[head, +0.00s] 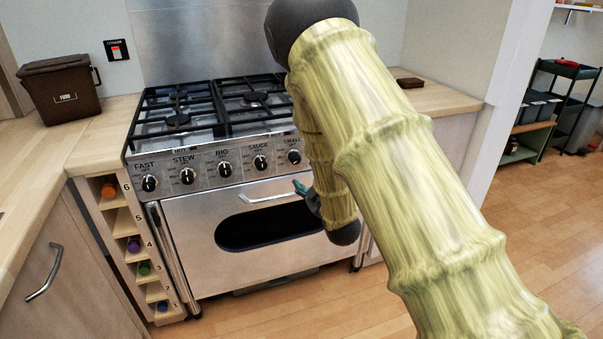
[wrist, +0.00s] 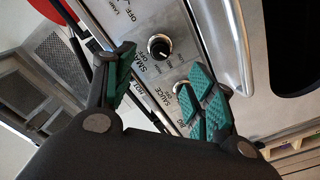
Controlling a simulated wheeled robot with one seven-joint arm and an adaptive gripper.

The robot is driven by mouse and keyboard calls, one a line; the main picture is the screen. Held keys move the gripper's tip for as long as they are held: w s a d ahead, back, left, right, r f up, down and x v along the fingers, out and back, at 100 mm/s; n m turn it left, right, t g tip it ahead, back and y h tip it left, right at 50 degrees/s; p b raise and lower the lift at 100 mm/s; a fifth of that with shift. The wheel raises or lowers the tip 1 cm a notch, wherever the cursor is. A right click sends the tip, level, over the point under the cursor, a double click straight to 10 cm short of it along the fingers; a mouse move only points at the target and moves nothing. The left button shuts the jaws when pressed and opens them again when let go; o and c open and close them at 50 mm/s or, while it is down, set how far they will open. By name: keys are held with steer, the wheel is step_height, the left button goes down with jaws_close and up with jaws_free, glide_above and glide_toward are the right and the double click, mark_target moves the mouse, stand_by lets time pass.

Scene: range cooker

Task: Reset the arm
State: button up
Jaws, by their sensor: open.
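My arm (head: 400,170), covered in a pale yellow-green bamboo-like skin, reaches across the right side of the head view toward the cooker. My gripper (head: 303,189) is mostly hidden behind it; one teal fingertip shows near the right end of the oven handle (head: 270,197). In the wrist view my gripper (wrist: 161,88) is open, with its teal-padded fingers spread and nothing held. The knob panel lies beyond the fingers, with one knob (wrist: 160,47) in clear view and another (wrist: 178,88) partly behind the right finger. I cannot tell whether a finger touches the panel.
The range cooker (head: 210,180) has a black-grated hob and a shut oven door. Wooden worktops (head: 85,145) flank it. A brown bin (head: 60,88) stands at left, above a bottle rack (head: 125,225). Open floor (head: 545,220) lies at right.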

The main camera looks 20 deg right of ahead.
steer(key=s+f+m+g+h, duration=0.1)
steer(key=s+f+m+g, duration=0.45)
steer(key=f, duration=0.85)
steer(key=s+a+f+m+g, duration=0.1)
steer(key=s+f+g, duration=0.3)
steer(key=s+f, duration=0.8)
steer(key=s+a+f+m+g, duration=0.1)
steer(key=s+f+g, duration=0.2)
steer(key=s+f, duration=0.9)
steer(key=s+a+m+g, duration=0.25)
steer(key=s+g, duration=0.35)
steer(key=s, duration=1.7)
step_height(320, 180, up, 15)
steer(key=p, duration=1.4)
steer(key=shift+w+a, duration=0.2)
steer(key=shift+w, duration=0.05)
steer(key=shift+f+t, duration=0.1)
steer(key=shift+t, duration=0.15)
